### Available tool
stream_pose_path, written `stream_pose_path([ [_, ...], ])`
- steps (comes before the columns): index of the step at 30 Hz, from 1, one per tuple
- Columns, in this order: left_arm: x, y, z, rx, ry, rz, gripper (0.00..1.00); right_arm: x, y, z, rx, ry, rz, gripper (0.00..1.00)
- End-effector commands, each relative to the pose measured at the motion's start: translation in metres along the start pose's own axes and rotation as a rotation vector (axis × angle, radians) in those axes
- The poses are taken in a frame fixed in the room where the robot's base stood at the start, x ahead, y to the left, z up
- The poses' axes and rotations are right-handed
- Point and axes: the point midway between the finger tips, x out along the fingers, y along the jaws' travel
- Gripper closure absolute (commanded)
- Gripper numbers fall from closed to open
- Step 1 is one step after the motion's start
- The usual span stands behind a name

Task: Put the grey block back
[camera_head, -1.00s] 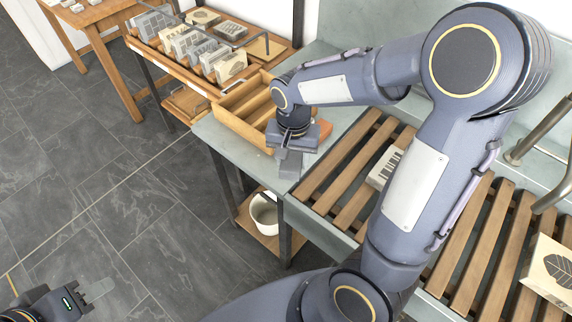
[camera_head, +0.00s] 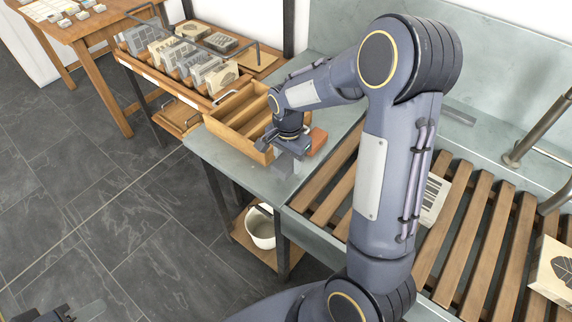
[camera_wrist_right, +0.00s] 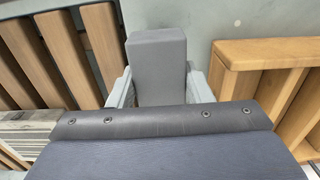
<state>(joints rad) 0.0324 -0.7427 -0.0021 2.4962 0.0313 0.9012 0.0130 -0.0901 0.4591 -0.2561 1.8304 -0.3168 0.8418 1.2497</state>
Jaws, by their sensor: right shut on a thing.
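The grey block (camera_wrist_right: 157,62) sits between the two fingers of my right gripper (camera_wrist_right: 160,90) in the right wrist view. In the head view the right gripper (camera_head: 285,158) is at the counter's left part, just in front of a wooden compartment box (camera_head: 222,127). The box also shows at the right of the wrist view (camera_wrist_right: 262,52). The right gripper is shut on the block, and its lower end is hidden. I cannot tell whether the block touches the counter. My left gripper (camera_head: 90,311) is partly in view at the bottom left, its opening unclear.
A reddish-brown block (camera_head: 317,140) lies beside the right gripper on the grey counter (camera_head: 215,152). Wooden slats (camera_head: 468,225) with a printed block (camera_head: 434,200) lie to the right. A rack of printed blocks (camera_head: 190,60) stands behind the box. A white bucket (camera_head: 262,228) is below.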

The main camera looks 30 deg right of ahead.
Motion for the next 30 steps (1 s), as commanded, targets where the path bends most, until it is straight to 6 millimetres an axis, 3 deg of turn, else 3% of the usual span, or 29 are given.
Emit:
stream_pose_path([
  [8, -0.002, 0.001, -0.001, 0.000, 0.000, 0.000, 0.64, 0.017, -0.013, -0.009, 0.001, 0.000, 0.000, 0.79],
  [14, -0.003, 0.001, -0.001, 0.000, 0.000, 0.000, 0.64, 0.045, -0.012, -0.008, 0.001, -0.001, 0.001, 0.79],
  [26, 0.002, -0.001, 0.001, 0.000, 0.000, 0.000, 0.64, 0.052, -0.013, -0.008, 0.000, 0.001, -0.002, 0.79],
  [27, 0.000, 0.000, 0.000, 0.000, 0.000, 0.000, 0.64, 0.051, -0.012, -0.008, 0.000, 0.000, -0.001, 0.49],
  [30, 0.000, 0.000, 0.000, 0.000, 0.000, 0.000, 0.64, 0.051, -0.012, -0.008, 0.000, 0.000, -0.001, 0.36],
])
